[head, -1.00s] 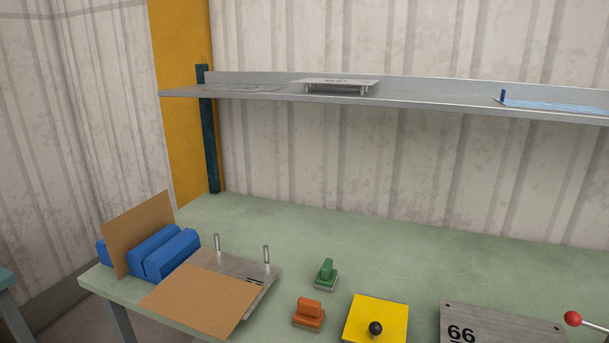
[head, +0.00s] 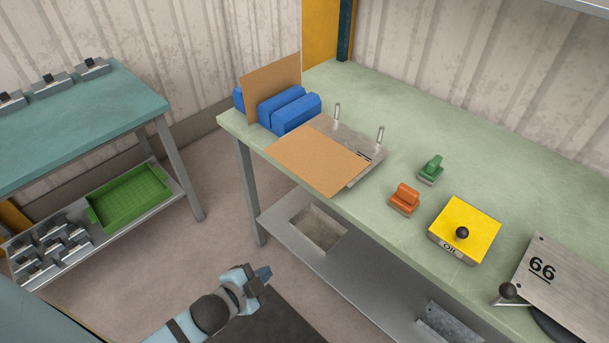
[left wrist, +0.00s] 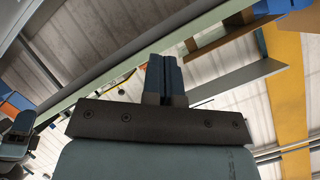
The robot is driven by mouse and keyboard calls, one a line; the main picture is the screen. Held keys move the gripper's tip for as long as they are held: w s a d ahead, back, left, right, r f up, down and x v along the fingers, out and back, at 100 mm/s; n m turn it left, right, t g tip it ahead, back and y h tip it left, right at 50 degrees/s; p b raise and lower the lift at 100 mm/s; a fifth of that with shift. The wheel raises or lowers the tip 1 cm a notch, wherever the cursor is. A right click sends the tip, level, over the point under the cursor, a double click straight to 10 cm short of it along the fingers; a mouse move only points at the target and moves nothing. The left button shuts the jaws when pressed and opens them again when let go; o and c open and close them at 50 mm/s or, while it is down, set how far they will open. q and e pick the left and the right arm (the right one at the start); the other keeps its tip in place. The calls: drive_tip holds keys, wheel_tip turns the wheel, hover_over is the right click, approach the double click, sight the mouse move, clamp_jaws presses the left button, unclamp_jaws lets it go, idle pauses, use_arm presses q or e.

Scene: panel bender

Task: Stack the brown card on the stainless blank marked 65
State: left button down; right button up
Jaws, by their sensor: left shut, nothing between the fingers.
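One brown card (head: 318,159) lies flat over a grey metal plate (head: 347,139) with two upright pins, near the bench's left end. It overhangs the front edge and hides most of the plate's marking, so I cannot read it. Another brown card (head: 271,88) stands tilted upright in a blue holder (head: 290,110) behind it. I see no readable 65. My left gripper (head: 264,273) is shut and empty, low in front of the bench. Its closed fingers also show in the left wrist view (left wrist: 165,78), below the bench top.
The green bench (head: 400,115) carries an orange stamp (head: 405,200), a green stamp (head: 431,168), a yellow box (head: 481,222) with a black knob, and a plate marked 66 (head: 575,270). A lower shelf (head: 370,260) sits below. A teal table (head: 80,125) stands left.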

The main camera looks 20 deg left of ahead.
use_arm(q)
drive_tip(key=w+a+m+t+b, duration=0.2)
drive_tip(key=w+a+m+b, duration=0.35)
drive_tip(key=m, duration=0.65)
drive_tip(key=m+t+h+b, duration=0.2)
drive_tip(key=m+h+b, duration=0.25)
drive_tip(key=m, duration=1.25)
approach(309, 173)
drive_tip(key=shift+y, duration=0.35)
drive_tip(key=p+x, duration=0.2)
drive_tip(key=x, duration=0.2)
drive_tip(key=shift+w+d+f+p, duration=0.1)
drive_tip(key=shift+w+d+p, duration=0.15)
drive_tip(key=shift+p, duration=0.1)
use_arm(e)
wheel_tip(309, 173, down, 8)
drive_tip(key=shift+w+a+f, duration=0.25)
drive_tip(key=shift+a, duration=0.2)
use_arm(q)
drive_tip(key=p+x, duration=0.1)
drive_tip(key=x, duration=0.3)
drive_tip(key=shift+w+d, duration=0.15)
drive_tip(key=shift+w, duration=0.2)
drive_tip(key=shift+w+d, duration=0.15)
drive_tip(key=shift+w, duration=0.25)
use_arm(e)
drive_tip(key=shift+r, duration=0.35)
